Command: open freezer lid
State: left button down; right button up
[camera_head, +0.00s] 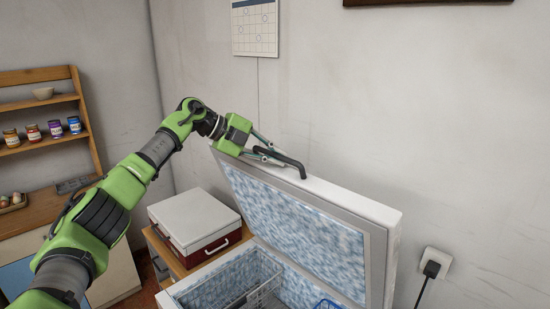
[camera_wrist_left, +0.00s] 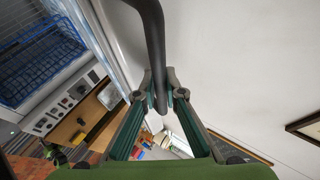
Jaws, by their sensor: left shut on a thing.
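The white freezer lid (camera_head: 378,212) stands raised and steeply tilted in the head view, with its frosty blue inner side showing. The freezer's open inside shows below it, with a wire basket (camera_head: 232,284). A dark bar handle (camera_head: 291,161) sits on the lid's upper edge. My left gripper (camera_head: 272,153) is at this handle. In the left wrist view the fingers are closed around the dark handle (camera_wrist_left: 155,50). My right gripper is in neither view.
A blue basket (camera_wrist_left: 40,58) lies inside the freezer. A white-lidded box (camera_head: 195,222) stands on a wooden cabinet left of the freezer. A shelf with jars (camera_head: 54,129) is at the far left. A wall socket with a black plug (camera_head: 433,267) is right of the lid.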

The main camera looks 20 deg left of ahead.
pick_arm(q)
jog(key=c, duration=2.1)
grip_release()
jog(key=shift+s+a+r, duration=0.1)
jog(key=shift+s+a, duration=0.05)
jog(key=v, duration=1.1)
jog(key=shift+s+a+r, duration=0.15)
jog(key=shift+s, duration=0.05)
